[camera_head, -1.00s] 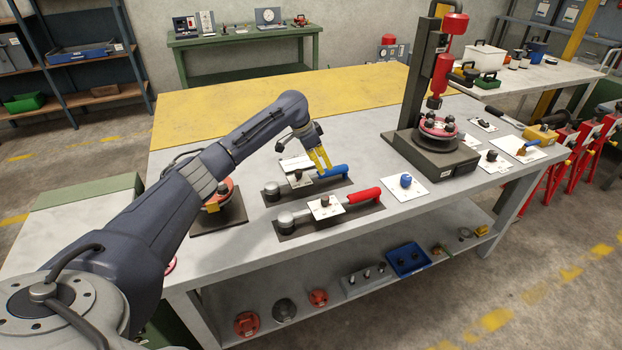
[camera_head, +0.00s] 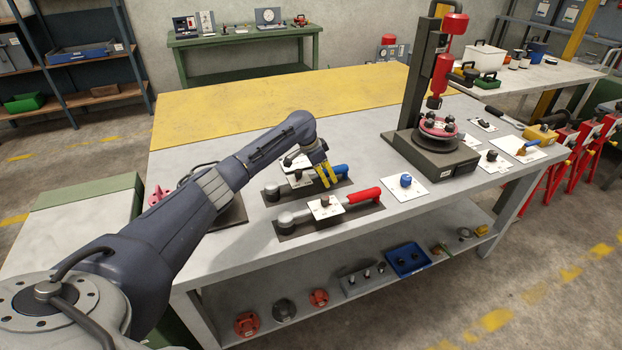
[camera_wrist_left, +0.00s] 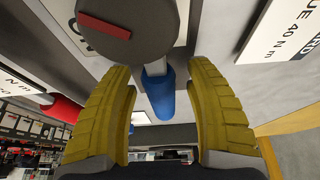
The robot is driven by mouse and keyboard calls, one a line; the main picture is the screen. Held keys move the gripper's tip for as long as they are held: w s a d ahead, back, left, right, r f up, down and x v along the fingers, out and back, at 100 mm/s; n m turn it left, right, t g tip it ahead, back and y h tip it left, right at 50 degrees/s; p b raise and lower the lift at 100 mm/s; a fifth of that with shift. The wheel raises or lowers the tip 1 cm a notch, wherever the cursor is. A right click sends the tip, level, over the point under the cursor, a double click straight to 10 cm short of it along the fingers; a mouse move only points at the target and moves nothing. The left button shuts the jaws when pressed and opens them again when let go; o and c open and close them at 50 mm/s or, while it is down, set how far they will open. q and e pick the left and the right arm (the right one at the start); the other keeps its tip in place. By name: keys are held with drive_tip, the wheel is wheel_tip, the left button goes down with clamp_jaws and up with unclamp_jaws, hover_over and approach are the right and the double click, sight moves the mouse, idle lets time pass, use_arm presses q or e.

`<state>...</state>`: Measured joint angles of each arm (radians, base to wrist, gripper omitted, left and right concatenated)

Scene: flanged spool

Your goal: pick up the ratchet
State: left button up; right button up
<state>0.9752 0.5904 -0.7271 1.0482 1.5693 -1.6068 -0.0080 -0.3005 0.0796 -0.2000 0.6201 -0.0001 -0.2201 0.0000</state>
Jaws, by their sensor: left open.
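Two long tools with round grey heads lie on dark mats on the bench, one with a blue handle (camera_head: 341,169) and one with a red handle (camera_head: 365,194). I cannot tell from a label which is called the ratchet. My left gripper (camera_head: 330,184) points down at the blue-handled tool, its yellow fingers partly in front of the handle. In the left wrist view, the open fingers (camera_wrist_left: 160,78) stand on either side of the blue handle (camera_wrist_left: 160,99) and its metal shaft. The round head with a red lever (camera_wrist_left: 104,26) shows above. My right gripper is out of view.
The red-handled tool lies close in front, with a white card (camera_head: 326,207) across it. A press (camera_head: 431,157) stands at the right of the bench. A blue knob (camera_head: 406,180) sits on a card between. The yellow bench area (camera_head: 260,110) is clear.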

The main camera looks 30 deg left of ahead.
use_arm(q)
drive_tip(key=shift+c, duration=0.4)
clamp_jaws()
drive_tip(key=shift+r, duration=0.2)
